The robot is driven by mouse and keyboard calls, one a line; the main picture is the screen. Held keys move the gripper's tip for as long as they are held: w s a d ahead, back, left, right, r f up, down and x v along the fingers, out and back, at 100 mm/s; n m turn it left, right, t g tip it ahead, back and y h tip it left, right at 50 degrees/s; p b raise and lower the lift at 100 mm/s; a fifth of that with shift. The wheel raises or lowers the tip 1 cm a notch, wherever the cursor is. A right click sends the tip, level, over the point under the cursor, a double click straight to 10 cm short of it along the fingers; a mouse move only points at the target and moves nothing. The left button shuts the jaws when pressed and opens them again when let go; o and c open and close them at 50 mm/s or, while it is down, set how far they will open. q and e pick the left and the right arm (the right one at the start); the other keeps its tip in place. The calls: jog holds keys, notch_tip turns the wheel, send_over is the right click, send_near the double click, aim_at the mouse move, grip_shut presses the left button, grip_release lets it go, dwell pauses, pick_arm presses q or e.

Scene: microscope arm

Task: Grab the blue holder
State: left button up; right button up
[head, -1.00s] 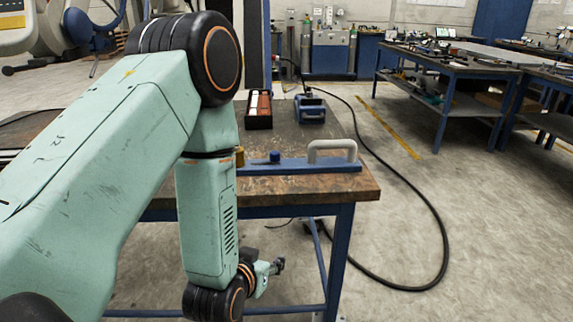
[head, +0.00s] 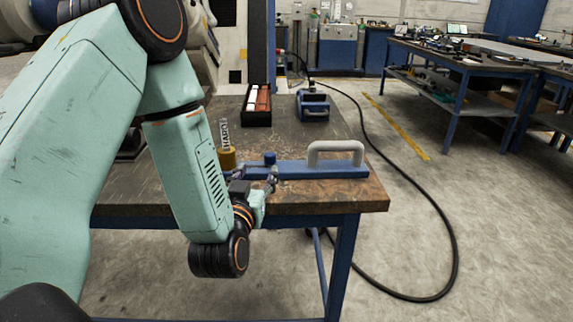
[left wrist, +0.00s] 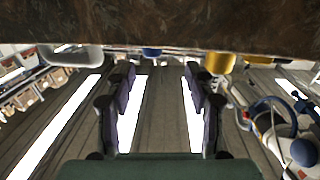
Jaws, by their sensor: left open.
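The blue holder (head: 315,171) is a long blue bar lying along the near edge of the wooden workbench. A pale grey handle (head: 336,147) stands on its right part and a blue knob (head: 270,158) on its left part. My left gripper (head: 256,178) is open and empty at the front of the bench, close to the holder's left part, which it partly covers. In the left wrist view my open fingers (left wrist: 162,85) stand apart, with the handle (left wrist: 75,56) and knob (left wrist: 152,51) beyond them. I cannot tell whether they touch the bar. My right gripper is out of view.
A yellow-brown cylinder (head: 227,158) stands by the holder's left end. A black tray (head: 257,118) and a blue device (head: 313,106) sit farther back on the workbench (head: 330,195). A black cable (head: 452,240) loops over the floor at right, where there is free room.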

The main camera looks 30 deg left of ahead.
aim_at(269, 158)
pick_arm(q)
jog(key=shift+w+r, duration=0.15)
jog(key=shift+w, duration=0.25)
jog(key=x, duration=0.1)
jog(key=b+x, duration=0.1)
jog(key=x, duration=0.2)
jog(key=shift+w+d+f+b, duration=0.25)
jog(key=shift+w+f+b, duration=0.05)
jog(key=shift+w+b, duration=0.1)
jog(key=shift+w+a+r, duration=0.1)
jog(key=shift+w, duration=0.2)
jog(key=shift+w+r, duration=0.15)
jog(key=shift+c, duration=1)
jog(key=c, duration=0.5)
grip_shut()
jog(key=shift+w, duration=0.1)
